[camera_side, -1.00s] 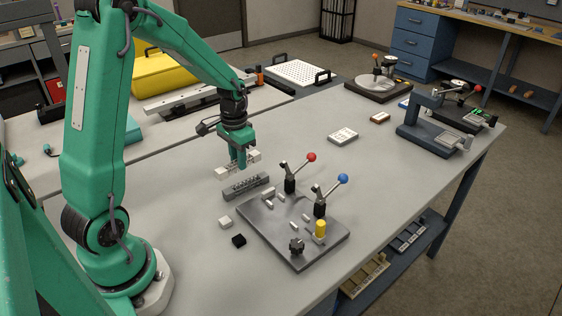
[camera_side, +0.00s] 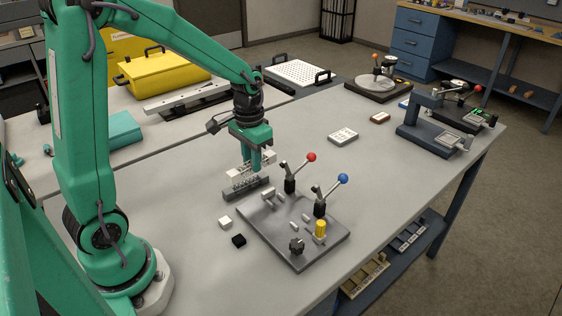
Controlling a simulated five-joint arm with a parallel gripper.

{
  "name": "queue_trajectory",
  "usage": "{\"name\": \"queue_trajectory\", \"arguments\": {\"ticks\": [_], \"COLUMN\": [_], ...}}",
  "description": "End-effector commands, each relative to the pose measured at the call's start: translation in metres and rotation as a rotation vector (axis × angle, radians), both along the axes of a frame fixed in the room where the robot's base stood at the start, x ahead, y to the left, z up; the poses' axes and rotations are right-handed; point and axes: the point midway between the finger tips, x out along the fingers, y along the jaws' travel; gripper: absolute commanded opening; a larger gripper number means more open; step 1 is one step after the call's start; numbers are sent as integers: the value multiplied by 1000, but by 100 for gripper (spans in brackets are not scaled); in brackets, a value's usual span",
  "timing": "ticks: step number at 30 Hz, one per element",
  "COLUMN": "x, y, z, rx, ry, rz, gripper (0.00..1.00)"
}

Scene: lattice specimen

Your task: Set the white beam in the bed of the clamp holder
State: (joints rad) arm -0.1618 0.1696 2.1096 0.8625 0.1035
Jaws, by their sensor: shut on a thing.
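The white beam (camera_side: 236,174) is held level in my gripper (camera_side: 256,168), with its ends showing on both sides of the fingers. The fingers are shut on its middle and hide that part. The clamp holder (camera_side: 272,238) is a grey plate on the table, with a red-knobbed clamp (camera_side: 290,184) and a blue-knobbed clamp (camera_side: 320,207), both with their levers raised. The beam is to the left of and behind the plate. In the picture it sits just above a grey slotted block (camera_side: 246,189); I cannot tell whether they touch.
A small white block (camera_side: 225,223) and a black block (camera_side: 239,240) lie left of the plate. A yellow cylinder (camera_side: 320,229) and a dark knob (camera_side: 296,246) stand on its front part. A white tile (camera_side: 343,136) lies behind. The table right of the plate is clear.

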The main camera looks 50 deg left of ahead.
Motion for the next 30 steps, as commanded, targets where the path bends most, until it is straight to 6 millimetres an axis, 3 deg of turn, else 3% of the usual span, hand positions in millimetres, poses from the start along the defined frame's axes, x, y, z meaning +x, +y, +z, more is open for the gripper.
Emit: {"name": "queue_trajectory", "arguments": {"ticks": [13,21,30], "x": [1,1,9], "y": [0,0,-20], "z": [7,51,50], "rx": [0,1,0], "ry": [-3,-8,0], "rz": [0,0,-349], "gripper": [1,1,1]}}
